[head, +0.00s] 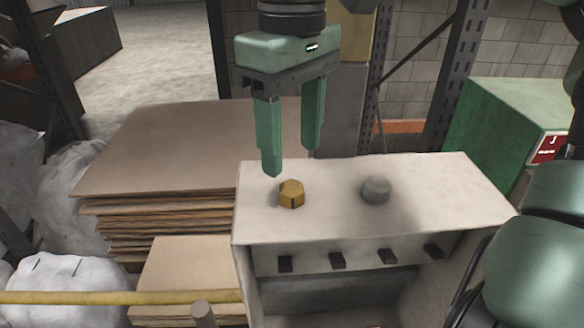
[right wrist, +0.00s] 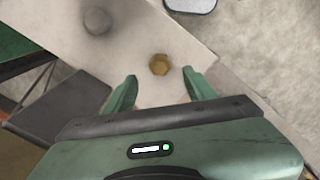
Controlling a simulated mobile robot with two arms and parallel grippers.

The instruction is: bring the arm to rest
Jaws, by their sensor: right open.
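My right gripper (head: 291,160) is open and empty above the left part of a white cabinet top (head: 330,225). Its two green fingers point down, apart from each other. A yellow-brown hexagonal piece (head: 292,194) sits on the cabinet top just below and beside the fingertips. In the right wrist view the same piece (right wrist: 159,65) shows beyond the gap between the open fingers (right wrist: 160,85), and nothing is held. A grey round knob-like piece (head: 376,189) stands to the right on the same top. My left gripper does not show.
Stacked brown sheets (head: 165,160) lie to the left of the cabinet. A yellow bar (head: 120,297) crosses the lower left. A green box (head: 510,115) stands at the right, and dark rack posts rise behind. The air over the cabinet's right part is clear.

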